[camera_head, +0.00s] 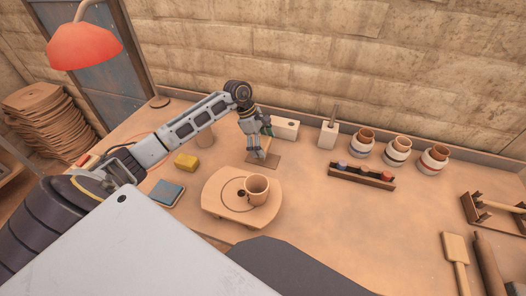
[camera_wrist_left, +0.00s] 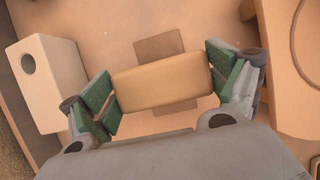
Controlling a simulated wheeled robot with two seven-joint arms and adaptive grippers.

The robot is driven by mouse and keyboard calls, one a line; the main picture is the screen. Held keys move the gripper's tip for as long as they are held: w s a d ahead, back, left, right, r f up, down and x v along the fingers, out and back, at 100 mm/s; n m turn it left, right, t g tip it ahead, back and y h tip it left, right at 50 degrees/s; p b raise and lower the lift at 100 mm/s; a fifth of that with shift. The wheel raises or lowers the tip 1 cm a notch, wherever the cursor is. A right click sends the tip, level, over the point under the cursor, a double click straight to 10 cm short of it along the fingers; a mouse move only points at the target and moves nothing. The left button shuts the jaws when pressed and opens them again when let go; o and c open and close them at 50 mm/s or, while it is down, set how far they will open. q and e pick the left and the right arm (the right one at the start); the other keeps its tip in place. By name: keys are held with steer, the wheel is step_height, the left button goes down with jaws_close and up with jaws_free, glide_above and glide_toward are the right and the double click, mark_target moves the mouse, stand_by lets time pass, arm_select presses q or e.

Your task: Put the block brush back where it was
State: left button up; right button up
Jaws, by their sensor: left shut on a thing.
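The block brush shows in the left wrist view as a tan rectangular block (camera_wrist_left: 162,80). My left gripper (camera_wrist_left: 165,85) is shut on it, with green pads at its two ends. A flat brown rectangular plate (camera_wrist_left: 158,45) lies behind the block and shows past both its long sides. In the head view my left gripper (camera_head: 261,143) points down over this plate (camera_head: 263,162) near the back of the table, and its fingers largely hide the block. I cannot tell whether the block touches the plate. My right gripper is not in view.
A white block with a hole (camera_wrist_left: 45,80) stands close to the left gripper. A round board (camera_head: 215,205) with a mug (camera_head: 257,188) is in front. A yellow block (camera_head: 186,161) lies to the left, a dark rack (camera_head: 361,178) and jars (camera_head: 397,152) to the right.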

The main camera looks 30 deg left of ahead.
arm_select(q)
steer(key=shift+f, duration=0.1)
steer(key=shift+f, duration=1.8)
steer(key=shift+f, duration=0.1)
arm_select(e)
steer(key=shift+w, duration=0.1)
arm_select(q)
steer(key=o, duration=0.7)
steer(key=shift+o, duration=0.2)
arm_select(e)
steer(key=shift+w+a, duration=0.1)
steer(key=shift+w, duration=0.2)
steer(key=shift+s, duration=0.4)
